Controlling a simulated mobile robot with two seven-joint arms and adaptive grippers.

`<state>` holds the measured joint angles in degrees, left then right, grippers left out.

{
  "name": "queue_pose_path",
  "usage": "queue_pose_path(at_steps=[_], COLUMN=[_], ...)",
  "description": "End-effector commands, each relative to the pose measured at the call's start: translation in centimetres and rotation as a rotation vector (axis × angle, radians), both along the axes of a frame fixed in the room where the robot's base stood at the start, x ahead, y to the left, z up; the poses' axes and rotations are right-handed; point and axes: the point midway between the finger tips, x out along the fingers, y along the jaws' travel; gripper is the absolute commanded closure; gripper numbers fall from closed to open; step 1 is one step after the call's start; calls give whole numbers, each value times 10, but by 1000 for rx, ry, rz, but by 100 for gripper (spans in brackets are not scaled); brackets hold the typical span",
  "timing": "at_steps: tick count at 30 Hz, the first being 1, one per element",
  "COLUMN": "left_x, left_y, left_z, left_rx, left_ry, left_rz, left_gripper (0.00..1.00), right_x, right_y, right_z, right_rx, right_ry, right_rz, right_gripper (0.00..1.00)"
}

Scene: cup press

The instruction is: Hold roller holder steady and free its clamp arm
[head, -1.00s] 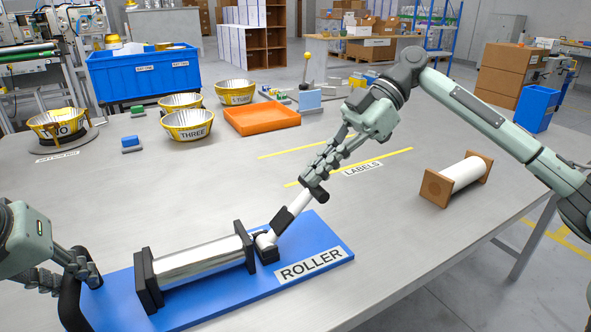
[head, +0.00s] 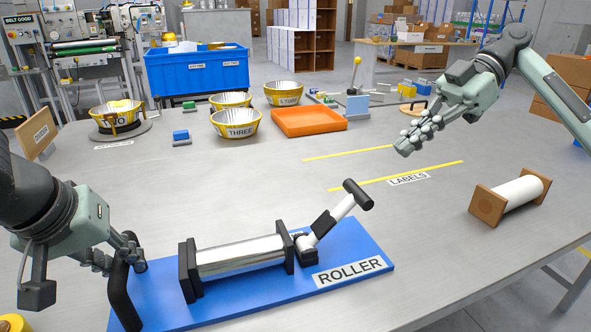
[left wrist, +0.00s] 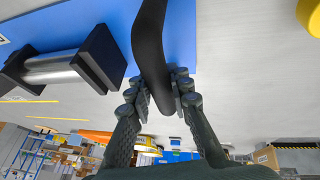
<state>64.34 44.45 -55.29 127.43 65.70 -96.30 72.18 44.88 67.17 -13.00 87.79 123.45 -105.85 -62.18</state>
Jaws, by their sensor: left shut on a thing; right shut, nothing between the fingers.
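The roller holder is a blue base plate (head: 215,308) with black end blocks, a shiny metal roller (head: 240,256) and a ROLLER label. Its white clamp arm (head: 327,222) with a black grip stands tilted up to the right at the roller's right end. My left gripper (head: 127,262) is shut on the black handle (head: 120,292) at the plate's left end. In the left wrist view the handle (left wrist: 152,45) runs between its fingers (left wrist: 162,98). My right gripper (head: 404,148) is shut and empty, above the table and apart from the clamp arm.
A label roll on a wooden stand (head: 513,196) sits at the right. Yellow bowls (head: 236,124), an orange tray (head: 310,121) and a blue crate (head: 197,72) stand at the back. The middle of the table is mostly clear.

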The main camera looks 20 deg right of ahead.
Motion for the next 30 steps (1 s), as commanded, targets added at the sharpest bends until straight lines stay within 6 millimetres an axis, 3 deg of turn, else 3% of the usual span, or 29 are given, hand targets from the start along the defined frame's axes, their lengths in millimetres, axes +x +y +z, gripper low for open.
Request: queue_pose_path(at_steps=[10, 11, 16, 25, 30], left_x=[-1, 0, 0, -1, -6], left_y=[-2, -3, -2, 0, 3], left_z=[-1, 3, 2, -2, 14], left_rx=[-2, -10, -6, 4, 0], left_ry=[3, -5, -3, 5, -1], left_rz=[-6, -4, -3, -3, -1], left_gripper=[100, 78, 57, 56, 56], right_x=[0, 0, 0, 0, 0], right_y=[0, 0, 0, 1, 1], right_z=[0, 0, 0, 0, 0], right_rx=[0, 0, 0, 0, 0], right_ry=[0, 0, 0, 0, 0], right_rz=[0, 0, 0, 0, 0], right_gripper=[100, 100, 100, 100, 100])
